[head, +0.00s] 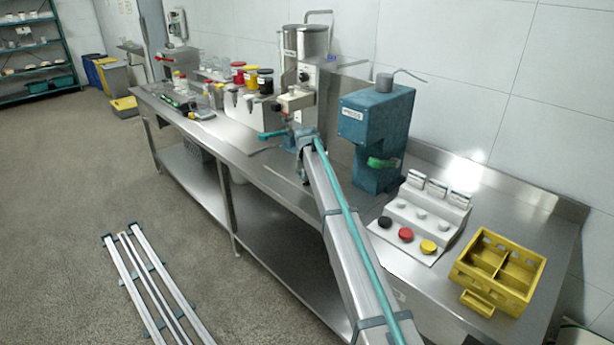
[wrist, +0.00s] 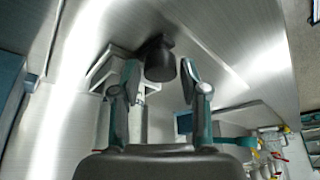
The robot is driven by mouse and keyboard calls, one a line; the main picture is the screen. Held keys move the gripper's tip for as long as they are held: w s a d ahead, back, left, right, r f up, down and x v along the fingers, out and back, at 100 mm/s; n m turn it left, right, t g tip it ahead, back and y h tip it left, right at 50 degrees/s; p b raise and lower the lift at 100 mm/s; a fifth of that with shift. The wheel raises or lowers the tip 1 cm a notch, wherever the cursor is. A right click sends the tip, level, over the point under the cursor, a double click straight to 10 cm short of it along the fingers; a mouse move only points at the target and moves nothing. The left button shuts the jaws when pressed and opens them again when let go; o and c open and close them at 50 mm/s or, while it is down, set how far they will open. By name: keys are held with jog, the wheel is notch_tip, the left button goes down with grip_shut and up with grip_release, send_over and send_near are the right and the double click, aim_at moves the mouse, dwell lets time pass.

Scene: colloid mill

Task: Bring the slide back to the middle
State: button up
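A dark, rounded knob (wrist: 160,58) shows in the wrist view, just beyond and between my fingertips. My gripper (wrist: 160,75) is open, one finger on each side of the knob, with gaps visible. A pale angular bracket (wrist: 103,70) lies behind the left finger. In the head view, my gripper (head: 304,141) is at the front of the steel-hopper mill (head: 304,65), below its beige block (head: 296,99). The gripper hides the mill's lower part there. I cannot tell for certain which part is the slide, or where it stands in its travel.
A blue machine (head: 374,137) with a green handle stands right of my arm. A teal lever (head: 272,134) juts left from the mill. Colored-lid jars (head: 251,76) stand behind. A sample stand (head: 425,215) and yellow crate (head: 499,270) occupy the bench's right end.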

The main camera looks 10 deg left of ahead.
jog(key=v, duration=1.2)
dwell(0.3)
